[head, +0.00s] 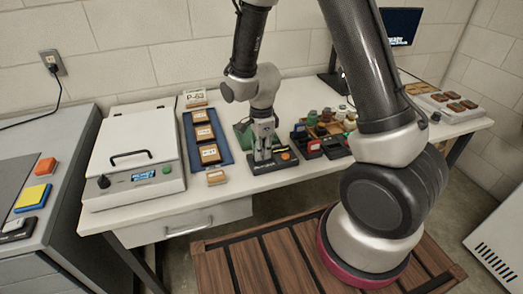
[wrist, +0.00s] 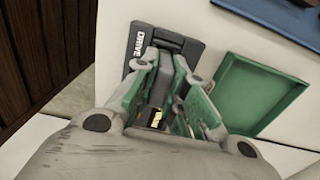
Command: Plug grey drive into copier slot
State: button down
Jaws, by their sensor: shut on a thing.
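The copier (head: 284,165) is a low black box with an orange button, on the white table in the head view. Its "DRIVE" lettering shows in the wrist view (wrist: 139,42). My gripper (head: 262,154) points down over the copier's left part. In the wrist view my gripper (wrist: 160,75), with green-sided fingers, is shut on the grey drive (wrist: 157,88), a dark grey piece between the fingers. A small gold patch shows low between the fingers. The slot is hidden by the gripper and drive; I cannot tell whether the drive is in it.
A shallow green tray (wrist: 262,92) lies right beside the copier. A blue mat (head: 222,150) with several labelled boxes and a white lidded machine (head: 133,150) stand to the left. Black bins (head: 333,147) and small jars are close on the right.

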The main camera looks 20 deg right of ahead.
jog(key=shift+f, duration=0.55)
jog(key=c, duration=1.7)
grip_release()
jog(key=shift+r, duration=5.5)
